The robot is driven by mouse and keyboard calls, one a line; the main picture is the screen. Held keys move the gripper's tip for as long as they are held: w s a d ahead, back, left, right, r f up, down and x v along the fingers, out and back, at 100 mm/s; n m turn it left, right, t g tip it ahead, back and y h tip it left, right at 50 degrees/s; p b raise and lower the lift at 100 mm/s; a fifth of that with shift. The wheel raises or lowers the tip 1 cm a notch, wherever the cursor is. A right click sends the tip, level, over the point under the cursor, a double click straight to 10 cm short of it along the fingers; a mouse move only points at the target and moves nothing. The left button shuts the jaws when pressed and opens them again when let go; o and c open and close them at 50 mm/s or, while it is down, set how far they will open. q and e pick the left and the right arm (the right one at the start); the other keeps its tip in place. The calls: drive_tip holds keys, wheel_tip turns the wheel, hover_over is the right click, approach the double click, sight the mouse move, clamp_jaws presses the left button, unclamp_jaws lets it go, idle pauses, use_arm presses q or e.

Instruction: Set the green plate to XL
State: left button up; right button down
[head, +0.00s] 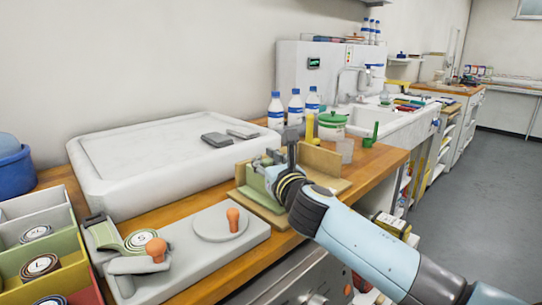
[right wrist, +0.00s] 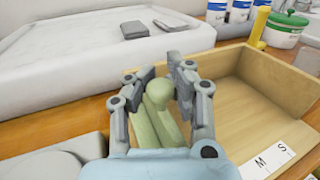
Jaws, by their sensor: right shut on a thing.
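The green plate (right wrist: 150,130) is a pale green upright piece with a rounded knob (right wrist: 158,90). It stands at the left part of a wooden tray (right wrist: 240,105) in the right wrist view, left of the M mark. My right gripper (right wrist: 162,76) has its fingers on either side of the knob and is shut on it. A white scale strip (right wrist: 270,162) on the tray's front shows S and M; any further marks, XL included, are hidden behind my gripper. In the head view the green plate (head: 257,181) shows partly beside my right gripper (head: 283,158). My left gripper is not in view.
A large white basin (head: 150,190) lies behind. A grey fixture with orange knobs (head: 233,217) and bins of rolled items (head: 40,262) stand to the left. Bottles (head: 276,112), a green-lidded tub (head: 331,125) and a yellow post (head: 310,127) stand close behind the tray.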

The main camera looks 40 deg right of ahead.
drive_tip(key=c, duration=1.6)
unclamp_jaws()
drive_tip(key=shift+s+d+f, duration=0.15)
drive_tip(key=shift+s+f, duration=0.05)
drive_tip(key=shift+f, duration=0.1)
drive_tip(key=shift+c, duration=0.2)
drive_tip(key=o, duration=0.5)
drive_tip(key=shift+s+d+r, duration=0.1)
drive_tip(key=shift+s+r, duration=0.1)
drive_tip(key=shift+s, duration=0.1)
drive_tip(key=shift+c, duration=0.2)
drive_tip(key=shift+o, duration=0.3)
drive_tip(key=shift+w, duration=0.2)
drive_tip(key=v, duration=1.2)
